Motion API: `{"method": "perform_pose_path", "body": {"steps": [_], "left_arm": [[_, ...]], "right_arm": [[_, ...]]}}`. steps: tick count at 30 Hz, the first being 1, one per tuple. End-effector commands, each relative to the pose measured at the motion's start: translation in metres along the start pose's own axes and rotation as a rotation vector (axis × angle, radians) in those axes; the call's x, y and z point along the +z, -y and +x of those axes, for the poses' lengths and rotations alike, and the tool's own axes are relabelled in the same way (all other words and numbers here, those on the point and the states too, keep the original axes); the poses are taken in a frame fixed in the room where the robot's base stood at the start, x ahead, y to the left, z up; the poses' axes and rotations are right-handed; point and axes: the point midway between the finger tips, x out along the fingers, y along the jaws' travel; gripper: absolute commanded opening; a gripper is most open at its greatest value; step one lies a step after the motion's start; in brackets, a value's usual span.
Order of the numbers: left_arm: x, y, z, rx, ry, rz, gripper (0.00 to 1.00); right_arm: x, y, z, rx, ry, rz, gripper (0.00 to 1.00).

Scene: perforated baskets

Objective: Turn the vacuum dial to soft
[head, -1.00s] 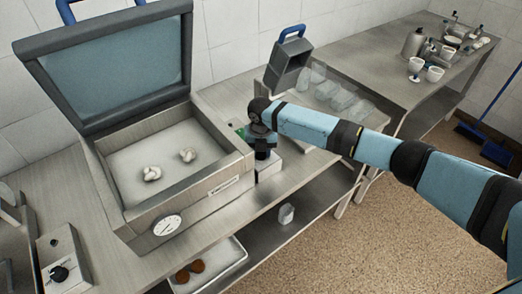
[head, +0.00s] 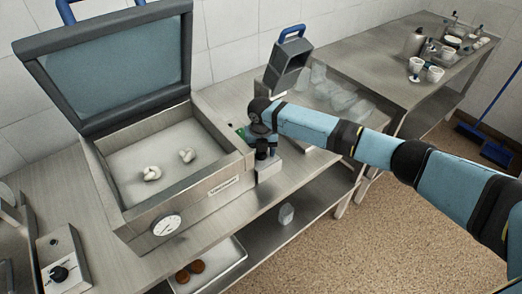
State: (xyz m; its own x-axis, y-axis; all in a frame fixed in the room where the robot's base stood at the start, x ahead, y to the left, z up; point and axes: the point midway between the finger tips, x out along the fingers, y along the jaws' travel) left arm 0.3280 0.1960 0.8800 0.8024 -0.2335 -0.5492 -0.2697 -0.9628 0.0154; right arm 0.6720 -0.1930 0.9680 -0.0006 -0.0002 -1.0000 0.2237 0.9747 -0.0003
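The vacuum machine (head: 190,208) stands on the steel bench with its lid (head: 118,72) raised. A round white gauge (head: 166,225) is on its front. Two pale lumps lie in its chamber. My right gripper (head: 263,156) points down at a small pale box (head: 269,170) beside the machine's right side. The gripper covers the top of this box, so any dial there is hidden. I cannot tell whether its fingers are open or shut, or touching. Another box with a black knob (head: 59,273) is at the lower left. My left gripper is not in view.
A small green item (head: 242,132) lies just behind my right gripper. A grey holder with a blue handle (head: 288,66) and clear bags (head: 335,92) are at the back. A tray (head: 225,264) with brown rounds is on the lower shelf. Cups stand on the far bench (head: 385,58).

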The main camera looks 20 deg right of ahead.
Motion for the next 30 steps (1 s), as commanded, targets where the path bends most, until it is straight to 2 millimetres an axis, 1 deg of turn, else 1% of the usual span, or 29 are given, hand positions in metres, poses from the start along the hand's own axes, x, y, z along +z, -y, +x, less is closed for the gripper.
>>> {"method": "perform_pose_path", "body": {"steps": [5, 8, 11, 18, 21, 24, 27, 30], "left_arm": [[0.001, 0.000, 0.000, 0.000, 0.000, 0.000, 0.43], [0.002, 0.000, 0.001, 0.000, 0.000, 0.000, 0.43], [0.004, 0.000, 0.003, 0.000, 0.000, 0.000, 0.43], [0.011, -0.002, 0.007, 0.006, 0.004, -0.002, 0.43], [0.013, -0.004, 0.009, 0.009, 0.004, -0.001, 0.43], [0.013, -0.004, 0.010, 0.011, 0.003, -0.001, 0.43], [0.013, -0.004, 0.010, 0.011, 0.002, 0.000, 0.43], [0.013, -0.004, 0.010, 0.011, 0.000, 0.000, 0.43]], "right_arm": [[0.000, 0.000, -0.002, 0.001, 0.001, 0.000, 0.61], [0.001, -0.001, -0.011, 0.002, 0.003, -0.001, 0.61], [0.001, -0.001, -0.028, 0.002, 0.005, -0.002, 0.61], [0.001, 0.000, -0.084, 0.002, 0.004, -0.001, 0.61], [0.001, 0.000, -0.104, 0.002, 0.003, -0.001, 0.61], [0.001, 0.000, -0.120, 0.001, 0.002, -0.001, 0.61], [0.000, 0.000, -0.131, 0.000, 0.001, 0.000, 0.61], [0.000, 0.000, -0.137, 0.000, 0.001, 0.000, 0.61]]}}
